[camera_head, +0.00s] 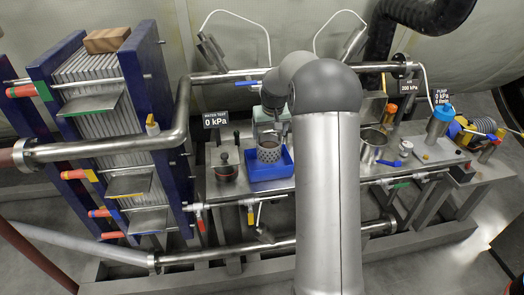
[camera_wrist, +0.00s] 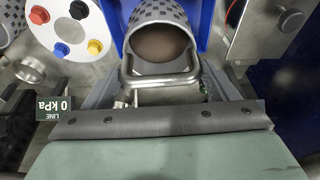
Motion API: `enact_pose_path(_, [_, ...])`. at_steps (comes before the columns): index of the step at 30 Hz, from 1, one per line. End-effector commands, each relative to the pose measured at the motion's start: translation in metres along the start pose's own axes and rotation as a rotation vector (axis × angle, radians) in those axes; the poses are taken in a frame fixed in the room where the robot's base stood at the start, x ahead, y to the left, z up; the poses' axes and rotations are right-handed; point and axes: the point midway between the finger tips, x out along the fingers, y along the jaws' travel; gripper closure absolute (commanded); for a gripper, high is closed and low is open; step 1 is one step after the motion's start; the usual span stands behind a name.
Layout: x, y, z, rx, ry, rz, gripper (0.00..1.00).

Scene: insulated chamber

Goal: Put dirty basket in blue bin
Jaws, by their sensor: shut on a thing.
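The dirty basket (camera_head: 269,151) is a perforated grey metal cup with brown matter inside. In the head view it is upright in or just above the blue bin (camera_head: 284,174), a shallow open tray on the metal bench. My gripper (camera_head: 279,128) is above the basket at its far side, partly hidden by my arm. In the wrist view the basket (camera_wrist: 162,42) is seen from its open end. My gripper (camera_wrist: 160,80) is shut on its wire handle. The blue bin (camera_wrist: 204,25) shows behind the basket. I cannot tell whether the basket touches the bin floor.
A dark pot with a knob (camera_head: 227,168) stands left of the bin. A steel pot (camera_head: 374,145) stands to the right. The filter press (camera_head: 110,130) and a bent pipe (camera_head: 181,120) are on the left. Valves with coloured handles line the bench's front edge.

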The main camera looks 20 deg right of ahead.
Motion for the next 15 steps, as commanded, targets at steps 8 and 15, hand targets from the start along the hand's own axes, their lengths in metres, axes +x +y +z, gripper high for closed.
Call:
enact_pose_path(8, [0.025, -0.001, 0.007, -0.001, -0.001, -0.001, 0.65])
enact_pose_path(15, [0.053, -0.001, 0.015, -0.001, 0.001, -0.001, 0.65])
